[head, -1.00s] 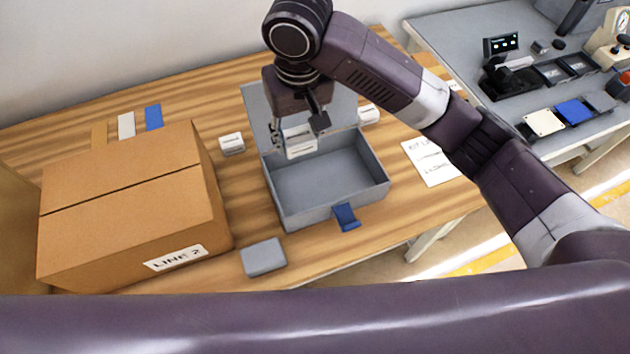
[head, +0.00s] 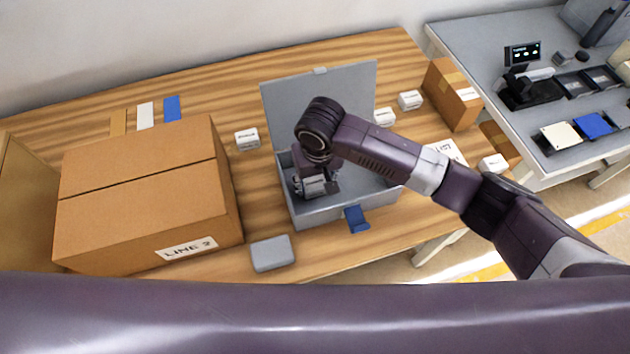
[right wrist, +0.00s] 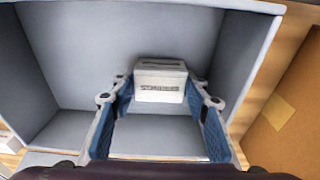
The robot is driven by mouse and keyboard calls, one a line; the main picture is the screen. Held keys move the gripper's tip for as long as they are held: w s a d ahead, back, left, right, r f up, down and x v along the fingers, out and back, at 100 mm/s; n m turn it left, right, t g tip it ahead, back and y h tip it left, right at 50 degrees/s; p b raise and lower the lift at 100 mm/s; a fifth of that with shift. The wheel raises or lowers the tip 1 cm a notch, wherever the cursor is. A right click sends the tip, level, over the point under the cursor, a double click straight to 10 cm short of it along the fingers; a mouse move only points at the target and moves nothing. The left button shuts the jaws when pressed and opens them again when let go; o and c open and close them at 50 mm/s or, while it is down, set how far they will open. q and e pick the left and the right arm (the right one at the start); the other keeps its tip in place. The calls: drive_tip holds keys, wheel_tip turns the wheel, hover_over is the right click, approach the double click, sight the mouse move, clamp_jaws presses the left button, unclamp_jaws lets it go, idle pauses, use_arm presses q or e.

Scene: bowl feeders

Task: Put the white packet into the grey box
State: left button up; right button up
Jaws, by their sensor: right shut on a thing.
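The grey box (head: 365,204) stands open on the wooden table in the head view, its lid (head: 290,105) raised at the back. My right gripper (head: 318,188) is down inside the left part of the box. It is shut on the white packet, which shows between the fingers in the right wrist view (right wrist: 160,82), with dark print on its face. The box's grey walls surround it there. In the head view the arm hides much of the packet, and I cannot tell whether it touches the floor. My left gripper is not in view.
A large cardboard box (head: 140,200) stands left of the grey box. A grey block (head: 272,253) lies in front. Similar small white packets (head: 247,138) lie about the table. A smaller cardboard box (head: 452,95) stands at the right; a grey bench (head: 480,45) stands beyond.

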sight(316, 189)
drive_tip(key=shift+f, duration=0.2)
drive_tip(key=o, duration=1.2)
drive_tip(key=shift+c, duration=0.2)
wheel_tip(316, 189, up, 12)
drive_tip(key=s, duration=0.1)
drive_tip(key=shift+s+d+b, duration=0.2)
drive_tip(key=shift+d+b, duration=0.05)
drive_tip(key=shift+b, duration=0.2)
